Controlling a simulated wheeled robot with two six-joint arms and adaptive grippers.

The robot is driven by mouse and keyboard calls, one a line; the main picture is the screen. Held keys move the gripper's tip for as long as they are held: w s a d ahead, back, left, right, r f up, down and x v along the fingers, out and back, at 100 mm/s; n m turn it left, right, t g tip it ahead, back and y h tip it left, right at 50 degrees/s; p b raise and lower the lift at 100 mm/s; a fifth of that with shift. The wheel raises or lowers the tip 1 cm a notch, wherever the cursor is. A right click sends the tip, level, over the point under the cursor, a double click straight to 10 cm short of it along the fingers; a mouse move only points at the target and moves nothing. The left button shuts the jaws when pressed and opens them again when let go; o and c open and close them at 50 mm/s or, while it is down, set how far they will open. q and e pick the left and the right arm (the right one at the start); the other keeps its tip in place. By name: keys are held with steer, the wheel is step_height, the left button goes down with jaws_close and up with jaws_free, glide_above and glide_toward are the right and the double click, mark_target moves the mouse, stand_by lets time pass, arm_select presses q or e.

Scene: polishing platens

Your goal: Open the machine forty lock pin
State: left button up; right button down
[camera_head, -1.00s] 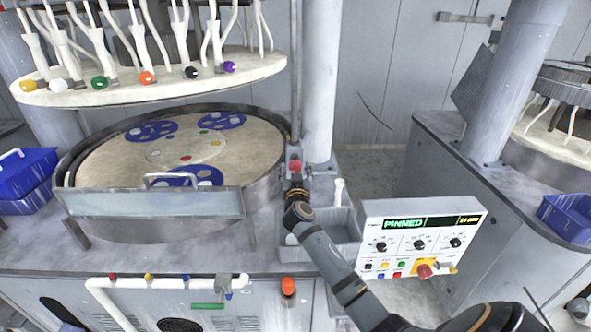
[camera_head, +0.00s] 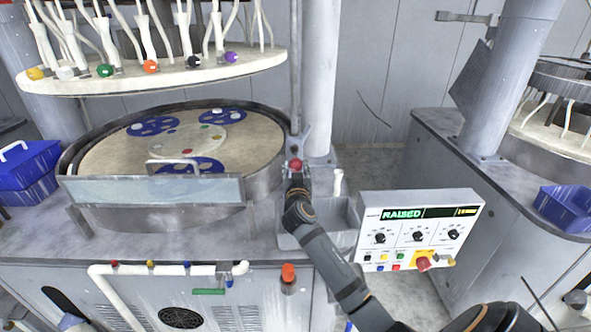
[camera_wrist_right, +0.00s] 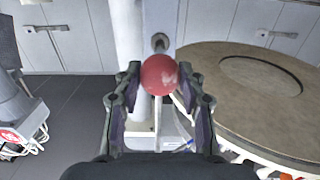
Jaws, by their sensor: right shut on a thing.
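The lock pin shows as a red ball knob (camera_head: 295,164) beside the column at the right of the round platen. In the right wrist view the red knob (camera_wrist_right: 159,75) sits between the fingers, with a thin rod below it. My right gripper (camera_head: 296,174) is shut on this knob; its two fingers (camera_wrist_right: 160,88) also show in the wrist view. The control panel (camera_head: 418,230) reads "RAISED" in green on its display. My left gripper is not in view.
The upper platen (camera_head: 150,78) with hoses hangs above the lower platen (camera_head: 110,158), which holds blue carriers. A clear guard (camera_head: 150,191) stands at its front. A grey sink (camera_head: 340,240) lies right of my arm. Blue bins (camera_head: 28,165) are at the left.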

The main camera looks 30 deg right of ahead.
steer(key=shift+f, duration=0.1)
steer(key=c, duration=1.1)
jaws_free()
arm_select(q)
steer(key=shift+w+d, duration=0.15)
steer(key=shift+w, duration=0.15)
arm_select(e)
steer(key=o, duration=0.3)
steer(key=shift+w, duration=0.1)
steer(key=shift+s+a, duration=0.15)
steer(key=shift+s, duration=0.15)
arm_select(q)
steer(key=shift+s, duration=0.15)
arm_select(e)
steer(key=v, duration=1.1)
steer(key=shift+s, duration=0.2)
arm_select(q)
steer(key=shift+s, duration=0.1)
